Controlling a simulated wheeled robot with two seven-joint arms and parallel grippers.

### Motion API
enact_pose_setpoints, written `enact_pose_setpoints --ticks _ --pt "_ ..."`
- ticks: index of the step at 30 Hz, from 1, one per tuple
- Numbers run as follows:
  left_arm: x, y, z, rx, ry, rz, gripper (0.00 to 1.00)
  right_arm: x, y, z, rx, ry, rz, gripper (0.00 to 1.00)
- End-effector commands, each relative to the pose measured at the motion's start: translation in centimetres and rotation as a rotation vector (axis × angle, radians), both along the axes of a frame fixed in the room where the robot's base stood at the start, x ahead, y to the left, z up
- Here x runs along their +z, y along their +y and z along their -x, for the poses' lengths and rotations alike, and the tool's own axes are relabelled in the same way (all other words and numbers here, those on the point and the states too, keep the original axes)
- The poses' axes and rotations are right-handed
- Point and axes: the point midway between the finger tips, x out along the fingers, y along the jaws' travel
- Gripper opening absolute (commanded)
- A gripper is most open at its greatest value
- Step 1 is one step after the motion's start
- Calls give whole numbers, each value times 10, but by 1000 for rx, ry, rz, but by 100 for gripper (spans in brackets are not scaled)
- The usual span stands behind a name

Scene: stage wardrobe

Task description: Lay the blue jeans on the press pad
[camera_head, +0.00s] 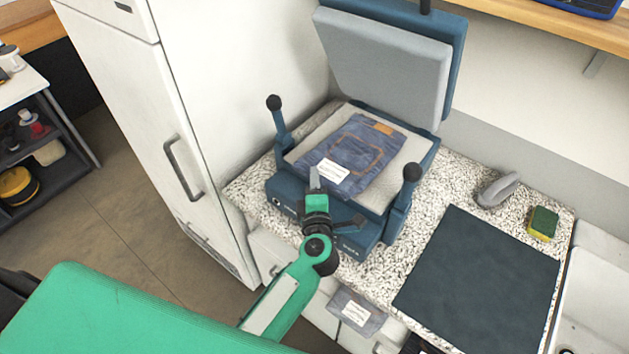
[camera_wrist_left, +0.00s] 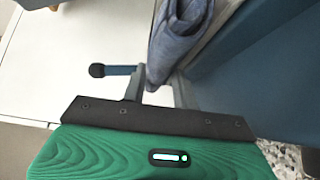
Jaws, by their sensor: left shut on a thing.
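The folded blue jeans (camera_head: 365,148), with a brown patch and a white label, lie over the light grey press pad (camera_head: 405,156) of the blue press. Their front left corner reaches the pad's near edge. My left gripper (camera_head: 314,180) is at that corner, shut on the jeans. The left wrist view shows the jeans' cloth (camera_wrist_left: 178,45) between the two fingers (camera_wrist_left: 157,88), beside the press's blue side. Whether the whole underside touches the pad is hidden. My right gripper does not show.
The press lid (camera_head: 385,65) stands raised behind the pad. Black-knobbed levers (camera_head: 276,118) (camera_head: 409,187) flank it. A dark mat (camera_head: 480,275), a sponge (camera_head: 542,223) and a grey object (camera_head: 497,189) are to the right. Another labelled denim piece (camera_head: 345,303) shows below the counter.

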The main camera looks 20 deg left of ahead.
Motion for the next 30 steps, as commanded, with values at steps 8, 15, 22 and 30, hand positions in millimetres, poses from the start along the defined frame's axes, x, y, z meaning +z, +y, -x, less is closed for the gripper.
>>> enact_pose_setpoints --ticks 8,15,22,30 --pt "-4 0 0 0 -2 0 0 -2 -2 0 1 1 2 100" --pt "-4 0 0 0 -1 1 54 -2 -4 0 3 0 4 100" --pt "-5 0 0 0 1 -1 72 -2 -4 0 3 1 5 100" --pt "-6 0 0 0 2 0 100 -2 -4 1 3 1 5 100"
